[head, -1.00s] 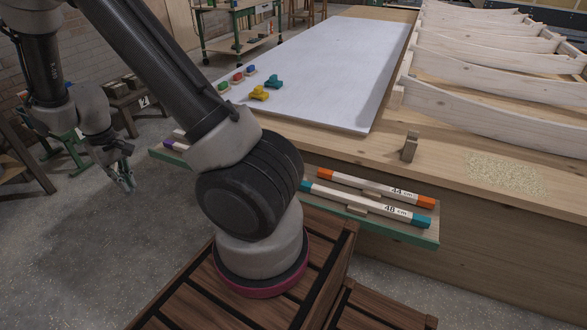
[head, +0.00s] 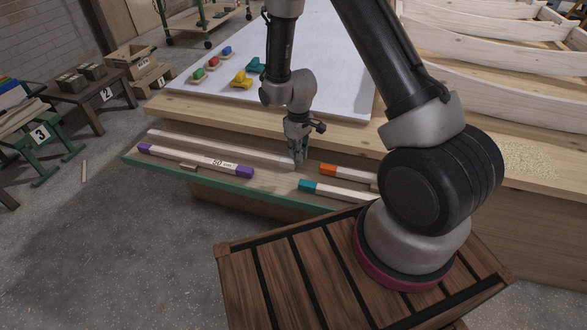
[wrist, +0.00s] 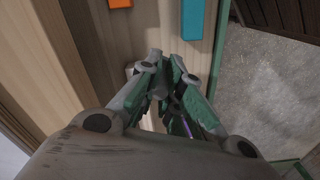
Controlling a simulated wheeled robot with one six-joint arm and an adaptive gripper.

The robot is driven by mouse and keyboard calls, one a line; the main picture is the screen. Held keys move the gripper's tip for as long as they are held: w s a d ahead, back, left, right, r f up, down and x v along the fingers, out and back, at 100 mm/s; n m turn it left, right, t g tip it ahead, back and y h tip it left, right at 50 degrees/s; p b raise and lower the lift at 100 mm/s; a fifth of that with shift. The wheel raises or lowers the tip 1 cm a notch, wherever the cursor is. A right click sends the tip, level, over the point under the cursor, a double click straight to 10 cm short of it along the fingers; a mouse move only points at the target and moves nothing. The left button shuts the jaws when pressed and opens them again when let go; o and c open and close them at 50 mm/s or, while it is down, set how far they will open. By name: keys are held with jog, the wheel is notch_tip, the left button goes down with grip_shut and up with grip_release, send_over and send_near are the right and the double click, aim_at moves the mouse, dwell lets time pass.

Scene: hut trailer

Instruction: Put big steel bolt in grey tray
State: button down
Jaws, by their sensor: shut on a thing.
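My gripper (head: 299,158) points down over the shelf of the workbench, at the right end of a plain pale bar (head: 215,147). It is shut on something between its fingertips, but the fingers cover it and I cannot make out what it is. In the wrist view the fingers (wrist: 162,90) are close together, with a small pale shape just beyond them. I cannot tell whether the gripper touches the pale bar. I can make out no big steel bolt and no grey tray in either view.
A purple-ended bar (head: 195,160) lies left of the gripper. Orange-ended (head: 345,172) and teal-ended (head: 338,192) bars lie to its right. Coloured blocks (head: 243,79) sit on the white board (head: 340,80). My slatted wooden base is in front. Benches marked 2 and 3 stand left on open floor.

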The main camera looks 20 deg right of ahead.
jog(key=f, duration=0.7)
jog(key=shift+d+f, duration=0.2)
jog(key=shift+d, duration=0.1)
jog(key=c, duration=2)
grip_release()
jog(key=shift+f, duration=0.1)
jog(key=shift+c, duration=0.2)
jog(key=o, duration=0.4)
jog(key=shift+o, duration=0.2)
